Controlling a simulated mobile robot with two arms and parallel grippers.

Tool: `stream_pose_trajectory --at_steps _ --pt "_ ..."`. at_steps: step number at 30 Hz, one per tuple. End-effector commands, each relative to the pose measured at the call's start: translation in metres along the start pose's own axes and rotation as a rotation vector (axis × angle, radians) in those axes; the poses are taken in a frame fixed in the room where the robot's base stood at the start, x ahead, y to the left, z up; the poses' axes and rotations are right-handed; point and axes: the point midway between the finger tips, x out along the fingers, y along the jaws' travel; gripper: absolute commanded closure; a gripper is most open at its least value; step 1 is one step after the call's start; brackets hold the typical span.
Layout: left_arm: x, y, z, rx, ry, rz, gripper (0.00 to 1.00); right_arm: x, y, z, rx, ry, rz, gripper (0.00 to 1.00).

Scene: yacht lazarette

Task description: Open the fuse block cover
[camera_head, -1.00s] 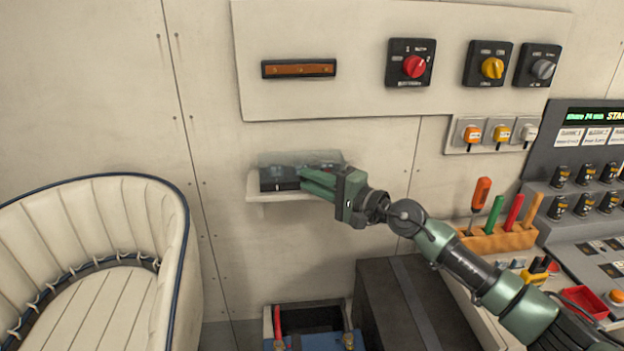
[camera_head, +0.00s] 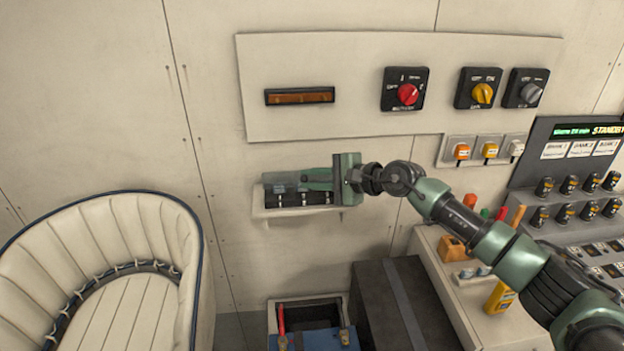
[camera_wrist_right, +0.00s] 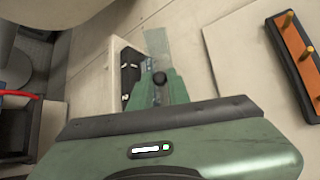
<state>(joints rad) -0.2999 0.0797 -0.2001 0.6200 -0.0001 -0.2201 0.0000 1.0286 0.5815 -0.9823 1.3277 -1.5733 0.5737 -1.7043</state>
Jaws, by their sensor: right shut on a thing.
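The fuse block (camera_head: 290,200), dark with pale bands, sits on a small white shelf on the wall. Its clear cover (camera_head: 280,182) appears swung up above and behind the block; its exact angle is hard to tell. My right gripper (camera_head: 316,180) reaches in from the right and is shut on the cover, its green fingers overlapping it. In the right wrist view, the fingers (camera_wrist_right: 165,88) meet the clear cover (camera_wrist_right: 156,45), with the dark block (camera_wrist_right: 130,72) beside them. The fingers hide part of the cover. My left gripper is not in view.
The small shelf (camera_head: 285,213) juts from the wall. Above is a panel (camera_head: 350,60) with a red switch (camera_head: 407,94). A cream seat (camera_head: 110,265) stands at left. A dark chest (camera_head: 395,310) is below; a control console (camera_head: 590,215) is at right.

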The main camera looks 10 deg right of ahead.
Motion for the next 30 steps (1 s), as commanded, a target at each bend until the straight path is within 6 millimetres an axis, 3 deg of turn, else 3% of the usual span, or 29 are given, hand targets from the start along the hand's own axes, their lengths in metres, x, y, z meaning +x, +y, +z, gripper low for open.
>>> stream_pose_trajectory --at_steps 21,22,24,30 --pt "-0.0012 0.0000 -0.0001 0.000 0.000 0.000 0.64 -0.0006 -0.0094 0.0007 0.057 -0.001 0.055 1.00" --pt "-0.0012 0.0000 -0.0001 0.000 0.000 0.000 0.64 -0.0006 -0.0093 0.0007 0.057 -0.001 0.055 0.74" --pt "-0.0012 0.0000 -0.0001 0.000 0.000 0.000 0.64 -0.0006 -0.0093 0.0007 0.057 -0.001 0.055 0.61" --pt "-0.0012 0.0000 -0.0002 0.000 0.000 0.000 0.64 -0.0006 -0.0092 0.0007 0.056 -0.001 0.055 0.61"
